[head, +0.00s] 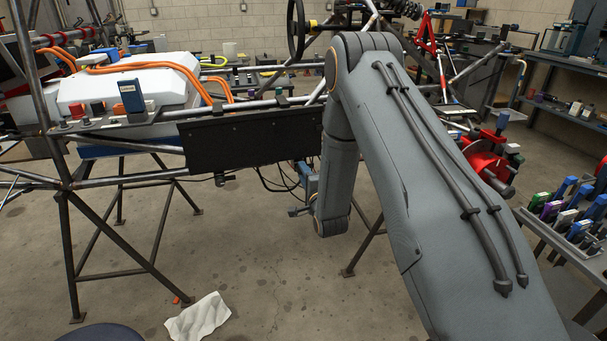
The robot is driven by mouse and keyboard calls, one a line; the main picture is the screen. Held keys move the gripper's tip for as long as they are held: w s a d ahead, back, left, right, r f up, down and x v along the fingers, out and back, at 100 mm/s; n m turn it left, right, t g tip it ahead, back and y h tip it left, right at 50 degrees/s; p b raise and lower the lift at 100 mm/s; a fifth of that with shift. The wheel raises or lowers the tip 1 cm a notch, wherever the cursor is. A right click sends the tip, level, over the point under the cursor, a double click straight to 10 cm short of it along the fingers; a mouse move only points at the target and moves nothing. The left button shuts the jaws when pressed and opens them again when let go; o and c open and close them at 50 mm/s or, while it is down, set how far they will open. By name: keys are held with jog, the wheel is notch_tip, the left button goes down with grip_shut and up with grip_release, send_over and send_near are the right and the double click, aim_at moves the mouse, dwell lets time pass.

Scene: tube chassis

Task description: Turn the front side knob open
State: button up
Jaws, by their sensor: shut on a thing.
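My gripper (299,211) is low in the middle of the head view, below the right end of a black panel (250,139) on the tube chassis. It is small here and partly hidden behind my own grey wrist. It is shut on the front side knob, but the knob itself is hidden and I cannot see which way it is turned. A blue-grey part (307,176) shows just above the gripper, beside my wrist. A small dark fitting (221,180) hangs under the panel, to the left and apart from the gripper.
Chassis tubes (100,182) and stand legs (160,228) frame the left. A white box with orange cables (150,82) sits on top. Loose black cables (275,180) hang near the gripper. A white cloth (198,318) lies on the floor. A tool cart (570,245) stands right.

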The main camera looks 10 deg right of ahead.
jog(key=o, duration=1.1)
jog(key=shift+s+d, duration=0.2)
jog(key=shift+s, duration=3.75)
jog(key=s+a+r+n+g, duration=0.2)
jog(key=s+r+n+g, duration=0.35)
jog(key=s, duration=0.75)
jog(key=s+a+r+n+g+p, duration=0.1)
jog(key=s+r+n+g, duration=0.5)
jog(key=s, duration=0.7)
jog(key=s+a+r+n+g, duration=0.2)
jog(key=s+r+n+g, duration=0.35)
jog(key=s, duration=0.75)
jog(key=shift+g+h, duration=0.5)
jog(key=d+r+p, duration=0.1)
jog(key=p, duration=0.2)
jog(key=d+r+p, duration=0.1)
jog(key=p, duration=0.3)
jog(key=d+r+p, duration=0.1)
jog(key=d+p, duration=0.1)
jog(key=p, duration=0.2)
jog(key=shift+s+r, duration=0.25)
jog(key=shift+r, duration=0.15)
